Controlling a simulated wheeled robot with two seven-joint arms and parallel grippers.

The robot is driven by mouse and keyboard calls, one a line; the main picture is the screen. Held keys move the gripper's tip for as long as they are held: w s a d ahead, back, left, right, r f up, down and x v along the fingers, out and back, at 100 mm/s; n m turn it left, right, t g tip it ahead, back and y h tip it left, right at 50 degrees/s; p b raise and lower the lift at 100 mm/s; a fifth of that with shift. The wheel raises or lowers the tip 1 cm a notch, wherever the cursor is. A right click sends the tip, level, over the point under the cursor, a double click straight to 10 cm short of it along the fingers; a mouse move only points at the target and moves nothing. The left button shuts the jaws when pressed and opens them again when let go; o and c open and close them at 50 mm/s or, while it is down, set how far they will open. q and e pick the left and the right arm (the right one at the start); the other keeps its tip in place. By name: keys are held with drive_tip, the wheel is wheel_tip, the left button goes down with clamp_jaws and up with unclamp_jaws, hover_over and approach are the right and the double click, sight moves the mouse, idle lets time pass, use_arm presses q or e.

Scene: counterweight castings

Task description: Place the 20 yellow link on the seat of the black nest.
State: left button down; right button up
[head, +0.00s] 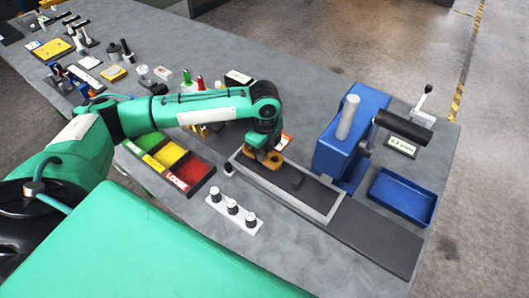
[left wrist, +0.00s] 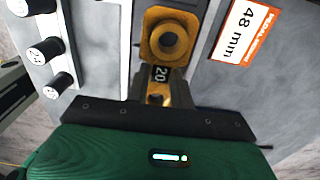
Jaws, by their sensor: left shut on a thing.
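The yellow link (head: 270,160) has a ring-shaped end, and its black label reads 20. It also shows in the left wrist view (left wrist: 160,40). My left gripper (left wrist: 158,92) is shut on the link's near end; in the head view the gripper (head: 264,150) points down over the left end of a grey-rimmed tray. A long black piece (head: 305,190) lies in this tray and appears to be the black nest. The link is over its left part; I cannot tell whether it touches. The seat is not clearly visible. My right gripper is not in view.
A white block with three black-topped pegs (head: 233,211) stands in front of the tray. A blue press (head: 345,150) with a black handle stands behind its right end. A blue bin (head: 402,195) is at far right. Green, yellow and red bins (head: 190,172) lie left.

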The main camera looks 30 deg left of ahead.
use_arm(q)
drive_tip(key=shift+f, duration=0.9)
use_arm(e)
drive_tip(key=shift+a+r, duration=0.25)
use_arm(q)
drive_tip(key=shift+f, duration=0.15)
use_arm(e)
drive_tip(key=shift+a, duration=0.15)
use_arm(q)
drive_tip(key=shift+f, duration=0.25)
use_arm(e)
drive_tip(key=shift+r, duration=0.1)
